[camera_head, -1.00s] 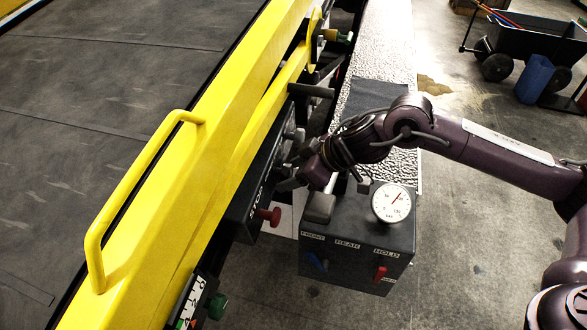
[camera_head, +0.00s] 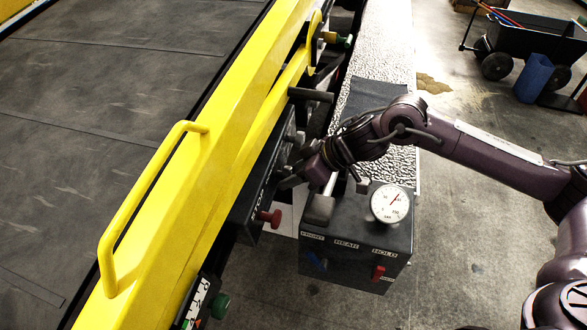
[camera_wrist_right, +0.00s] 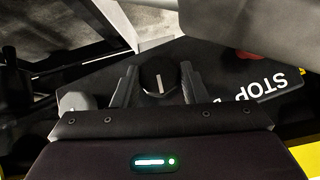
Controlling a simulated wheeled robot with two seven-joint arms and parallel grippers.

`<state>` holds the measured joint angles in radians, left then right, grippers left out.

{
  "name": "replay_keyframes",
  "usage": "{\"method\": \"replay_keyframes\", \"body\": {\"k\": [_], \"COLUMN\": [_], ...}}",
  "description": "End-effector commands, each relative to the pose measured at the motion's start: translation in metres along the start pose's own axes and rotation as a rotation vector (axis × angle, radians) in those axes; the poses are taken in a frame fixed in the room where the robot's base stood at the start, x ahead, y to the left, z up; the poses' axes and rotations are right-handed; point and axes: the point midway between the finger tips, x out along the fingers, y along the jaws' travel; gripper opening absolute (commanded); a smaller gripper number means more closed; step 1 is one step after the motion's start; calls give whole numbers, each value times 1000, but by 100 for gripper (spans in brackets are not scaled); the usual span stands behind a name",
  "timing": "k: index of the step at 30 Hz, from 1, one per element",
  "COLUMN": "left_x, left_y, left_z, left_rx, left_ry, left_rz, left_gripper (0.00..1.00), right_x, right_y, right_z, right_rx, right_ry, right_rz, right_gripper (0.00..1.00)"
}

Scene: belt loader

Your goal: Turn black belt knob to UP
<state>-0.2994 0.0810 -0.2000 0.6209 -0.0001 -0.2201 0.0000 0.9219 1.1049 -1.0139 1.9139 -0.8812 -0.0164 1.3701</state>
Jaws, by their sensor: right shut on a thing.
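The black belt knob (camera_wrist_right: 160,77) shows in the right wrist view as a round dark knob with a light pointer line. It sits on the dark control panel (camera_head: 243,215) on the side of the yellow belt frame. My right gripper (camera_wrist_right: 158,84) has one finger on each side of the knob and is shut on it. In the head view my right gripper (camera_head: 294,176) reaches the panel from the right, and the knob is hidden behind it. The UP marking cannot be read. My left gripper is not in view.
A red STOP button (camera_head: 269,218) is on the panel's near end. A yellow handrail (camera_head: 135,208) rises at left. A cart (camera_head: 530,45) stands far right.

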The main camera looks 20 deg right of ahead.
Motion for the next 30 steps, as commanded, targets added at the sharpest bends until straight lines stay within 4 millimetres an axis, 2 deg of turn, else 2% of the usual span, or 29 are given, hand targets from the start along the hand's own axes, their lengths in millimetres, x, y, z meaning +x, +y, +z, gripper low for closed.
{"method": "replay_keyframes", "body": {"k": [1,3,12,21,30], "left_x": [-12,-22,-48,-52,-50], "left_y": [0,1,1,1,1], "left_z": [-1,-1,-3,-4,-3], "left_rx": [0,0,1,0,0], "left_ry": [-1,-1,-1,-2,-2], "left_rz": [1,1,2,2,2], "left_gripper": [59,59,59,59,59], "right_x": [-5,-5,-2,0,1], "right_y": [1,1,5,8,9], "right_z": [-5,-5,-4,-2,-2], "right_rx": [28,66,247,394,468], "right_ry": [-3,-8,-32,-52,-63], "right_rz": [-21,-59,-239,-388,-464], "right_gripper": [16,16,16,16,16]}}
